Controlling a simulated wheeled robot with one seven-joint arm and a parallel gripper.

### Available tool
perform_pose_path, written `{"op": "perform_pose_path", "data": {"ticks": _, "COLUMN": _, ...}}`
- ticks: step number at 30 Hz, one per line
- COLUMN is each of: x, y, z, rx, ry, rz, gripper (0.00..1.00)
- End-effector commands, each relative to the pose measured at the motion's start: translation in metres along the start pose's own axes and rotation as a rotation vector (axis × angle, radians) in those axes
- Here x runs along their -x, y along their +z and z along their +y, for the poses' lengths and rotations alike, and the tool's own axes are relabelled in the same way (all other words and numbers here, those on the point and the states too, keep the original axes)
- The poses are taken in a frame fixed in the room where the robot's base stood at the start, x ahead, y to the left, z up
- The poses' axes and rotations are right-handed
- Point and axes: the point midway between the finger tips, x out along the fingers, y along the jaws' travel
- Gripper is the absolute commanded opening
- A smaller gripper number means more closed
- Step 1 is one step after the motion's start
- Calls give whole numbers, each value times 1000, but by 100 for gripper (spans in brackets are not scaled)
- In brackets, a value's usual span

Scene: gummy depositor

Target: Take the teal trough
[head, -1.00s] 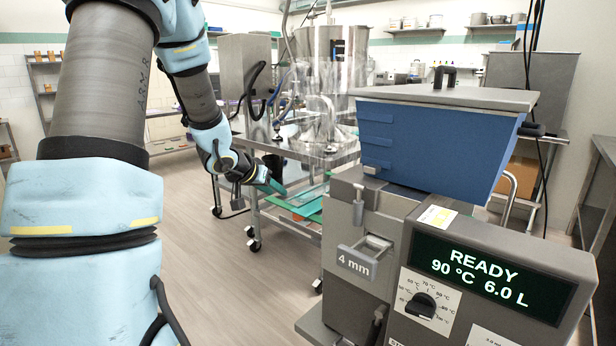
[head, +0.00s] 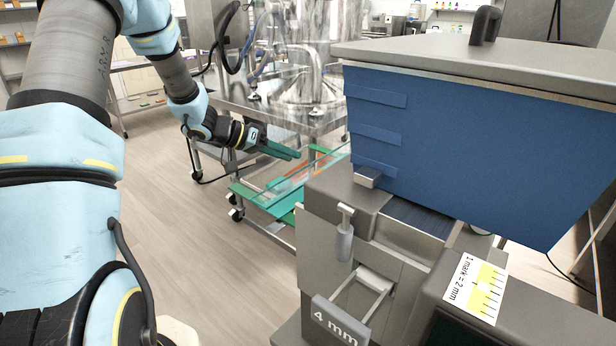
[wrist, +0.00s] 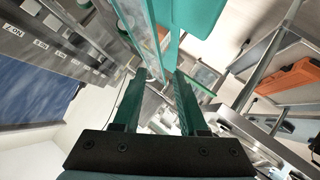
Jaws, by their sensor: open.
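The teal trough (head: 262,193) appears to be the long, low teal piece with clear sides beside the depositor, in the middle of the head view. In the wrist view teal strips and a broad teal panel (wrist: 190,14) lie beyond the fingertips; I cannot tell for sure which are parts of the trough. My gripper (head: 284,151) has green fingers and is at the near edge of the steel table, just above and behind the trough in the picture. In the wrist view my gripper (wrist: 160,76) is open, with no object clearly held between its fingers.
The depositor with its blue hopper (head: 450,140) and 4 mm handle (head: 340,322) fills the right side. A wheeled steel table (head: 290,118) carries a shiny vessel (head: 305,60) behind my gripper. An orange item (wrist: 285,78) lies on a rack in the wrist view. Open floor (head: 190,265) lies left.

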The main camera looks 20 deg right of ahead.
Motion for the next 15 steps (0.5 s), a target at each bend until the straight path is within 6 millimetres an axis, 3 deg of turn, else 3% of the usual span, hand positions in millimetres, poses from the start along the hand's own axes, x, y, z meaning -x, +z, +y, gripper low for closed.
{"op": "perform_pose_path", "data": {"ticks": 15, "x": -63, "y": -1, "z": 1, "rx": 0, "ry": 0, "rz": 0, "gripper": 42}}
